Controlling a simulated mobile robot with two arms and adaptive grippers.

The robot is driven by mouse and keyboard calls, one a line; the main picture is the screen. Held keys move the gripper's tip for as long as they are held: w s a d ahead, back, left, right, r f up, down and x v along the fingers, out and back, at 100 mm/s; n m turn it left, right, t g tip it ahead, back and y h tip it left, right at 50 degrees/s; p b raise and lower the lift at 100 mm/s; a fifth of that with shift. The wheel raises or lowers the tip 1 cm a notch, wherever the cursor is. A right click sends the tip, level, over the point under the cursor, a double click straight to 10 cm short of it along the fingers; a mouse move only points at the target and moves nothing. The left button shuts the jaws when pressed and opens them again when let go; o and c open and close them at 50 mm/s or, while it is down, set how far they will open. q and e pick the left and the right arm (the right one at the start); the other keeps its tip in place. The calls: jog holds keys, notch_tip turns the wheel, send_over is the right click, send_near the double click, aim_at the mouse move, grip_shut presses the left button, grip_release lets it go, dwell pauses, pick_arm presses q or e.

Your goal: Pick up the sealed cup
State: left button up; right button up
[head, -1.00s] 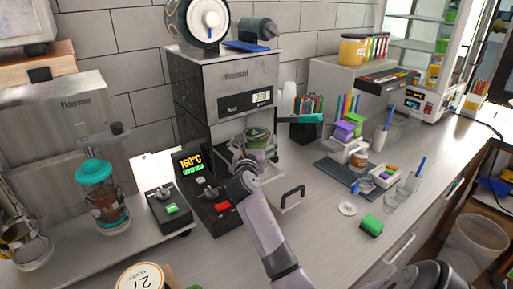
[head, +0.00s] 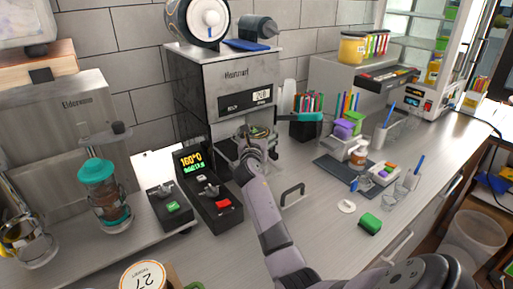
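The cup sealer (head: 222,88) is a tall grey metal box with a lit display, standing against the tiled wall. A cup with a greenish top (head: 263,132) sits in the opening low on its front. Most of the cup is hidden behind my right gripper (head: 250,138), so its seal cannot be made out. The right gripper reaches in from the lower right and is right at the cup's front left side. Its fingers are small and partly hidden, so I cannot tell whether they are shut or touch the cup. My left gripper is not in view.
A dark tray (head: 335,172) and a green block (head: 370,223) are farther right on the counter.

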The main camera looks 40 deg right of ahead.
jog(key=c, duration=1.7)
jog(key=shift+r, duration=0.1)
jog(key=shift+c, duration=0.5)
